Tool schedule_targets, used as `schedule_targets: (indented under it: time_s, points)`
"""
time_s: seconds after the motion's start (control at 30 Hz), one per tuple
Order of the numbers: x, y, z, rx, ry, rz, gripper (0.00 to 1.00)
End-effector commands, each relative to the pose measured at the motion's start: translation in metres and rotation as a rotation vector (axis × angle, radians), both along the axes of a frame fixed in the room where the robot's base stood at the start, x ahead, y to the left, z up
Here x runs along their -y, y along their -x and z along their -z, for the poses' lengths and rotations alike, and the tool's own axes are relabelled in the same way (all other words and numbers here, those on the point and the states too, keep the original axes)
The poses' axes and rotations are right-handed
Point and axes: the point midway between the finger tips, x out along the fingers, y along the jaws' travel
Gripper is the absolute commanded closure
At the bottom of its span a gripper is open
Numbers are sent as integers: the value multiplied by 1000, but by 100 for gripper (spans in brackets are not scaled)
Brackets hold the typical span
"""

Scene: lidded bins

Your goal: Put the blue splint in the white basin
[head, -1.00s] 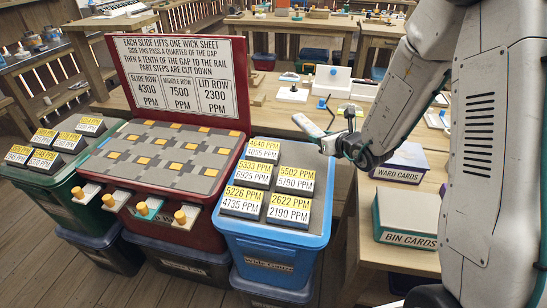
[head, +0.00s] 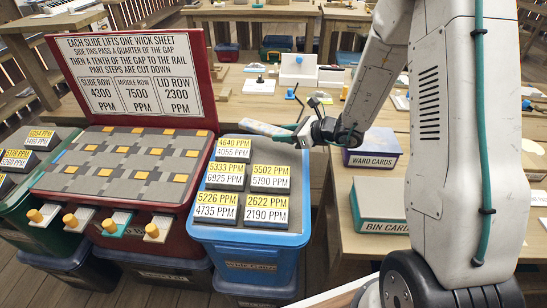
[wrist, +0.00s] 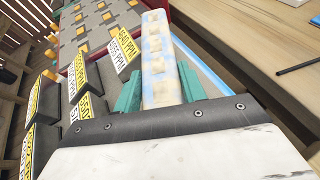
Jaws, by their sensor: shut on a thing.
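My gripper (head: 300,132) is above the back right edge of the blue bin. It is shut on a long pale bar (head: 267,129), which reaches left over the back of that bin. In the wrist view the bar (wrist: 158,45) is whitish with blue patches and several beige squares, between my two teal fingers (wrist: 160,90). Its near end is hidden by my gripper. I cannot tell for certain that this bar is the blue splint. I do not make out a white basin.
The blue bin (head: 250,238) carries several PPM cards on its lid. Left of it stands a red bin (head: 120,232) with a checkered top, knobs and an upright sign (head: 135,75). A green bin (head: 30,235) is farther left. Boxes labelled ward cards (head: 373,160) and bin cards (head: 378,208) stand right.

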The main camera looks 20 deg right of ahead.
Motion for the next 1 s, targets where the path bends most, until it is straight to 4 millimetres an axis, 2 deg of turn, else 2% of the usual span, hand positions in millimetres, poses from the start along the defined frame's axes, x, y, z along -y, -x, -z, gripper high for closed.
schedule_targets:
  time_s: [0.03, 0.23, 0.43, 0.9, 0.93, 1.0]
  points:
    - [0, 0, 10, -3, -2, 0, 86]
    - [1, 0, 29, -1, 0, 3, 86]
    - [1, 0, 58, -1, -1, 3, 86]
    - [1, 0, 67, 1, 1, 3, 86]
    - [1, 0, 67, 1, 1, 3, 51]
    - [1, 0, 66, 1, 1, 3, 38]
